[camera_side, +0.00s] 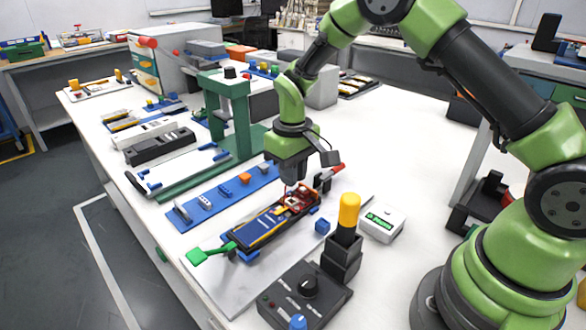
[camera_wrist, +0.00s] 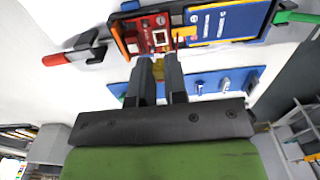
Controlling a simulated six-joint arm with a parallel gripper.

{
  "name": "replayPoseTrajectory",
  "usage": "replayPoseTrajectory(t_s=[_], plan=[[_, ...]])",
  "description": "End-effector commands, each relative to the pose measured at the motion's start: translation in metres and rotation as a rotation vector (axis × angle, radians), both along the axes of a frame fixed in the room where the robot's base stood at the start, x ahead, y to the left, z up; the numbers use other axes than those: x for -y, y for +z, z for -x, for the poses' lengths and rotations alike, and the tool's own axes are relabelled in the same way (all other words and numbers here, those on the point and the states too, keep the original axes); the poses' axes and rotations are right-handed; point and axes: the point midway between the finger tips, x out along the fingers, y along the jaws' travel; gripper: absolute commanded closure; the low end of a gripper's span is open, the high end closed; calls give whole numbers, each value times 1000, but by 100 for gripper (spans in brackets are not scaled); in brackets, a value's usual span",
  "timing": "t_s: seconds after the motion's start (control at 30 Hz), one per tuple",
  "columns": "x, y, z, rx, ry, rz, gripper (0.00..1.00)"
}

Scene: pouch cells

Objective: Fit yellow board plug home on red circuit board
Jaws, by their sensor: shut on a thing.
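The red circuit board (camera_side: 300,199) lies at the far end of a blue pouch cell (camera_side: 258,223) in a dark holder. In the wrist view the board (camera_wrist: 157,34) is just beyond my fingertips, with a pale square part on it. Small yellow parts and thin yellow lines show where the board meets the cell (camera_wrist: 228,20). My gripper (camera_side: 291,184) points down close over the board. In the wrist view my gripper (camera_wrist: 158,58) has its two dark fingers close together.
A blue strip (camera_side: 210,197) with several small parts, one an orange block (camera_side: 245,178), lies beside the holder. A green frame (camera_side: 237,120) stands behind. A red-handled clamp (camera_wrist: 80,54) is at the board's end. A dark control box (camera_side: 305,295) stands in front.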

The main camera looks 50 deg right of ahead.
Motion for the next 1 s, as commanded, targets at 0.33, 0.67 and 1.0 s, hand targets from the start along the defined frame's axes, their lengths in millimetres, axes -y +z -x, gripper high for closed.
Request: replayPoseTrajectory(t_s=[0.33,0.67,1.0], plan=[[0,-27,0,-1,-2,0,100],[0,-33,0,1,-3,0,100],[0,-33,0,1,-3,0,100]])
